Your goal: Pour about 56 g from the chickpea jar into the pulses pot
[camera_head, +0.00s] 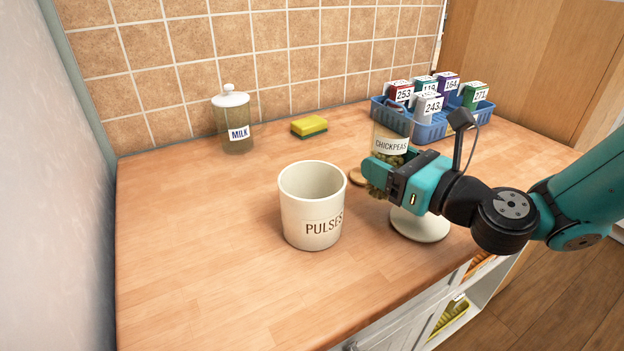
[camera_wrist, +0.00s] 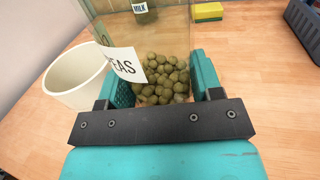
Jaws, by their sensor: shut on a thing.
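The chickpea jar (camera_head: 391,143) is clear, with a CHICKPEAS label and greenish-brown chickpeas in its lower part. My gripper (camera_head: 383,177) is shut on the jar. The jar looks about upright, and it seems held above the worktop. In the wrist view the chickpeas (camera_wrist: 165,77) show between the fingers of my gripper (camera_wrist: 165,90). The pulses pot (camera_head: 312,207) is a cream, open pot on the worktop, to the left of the jar. Its rim also shows at the left of the wrist view (camera_wrist: 72,72). The inside bottom of the pot is hidden.
A white round disc (camera_head: 420,225) lies below my gripper. A MILK jar (camera_head: 233,121), a sponge (camera_head: 309,126) and a blue basket (camera_head: 430,132) of numbered boxes stand at the back. The worktop left of the pot is clear.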

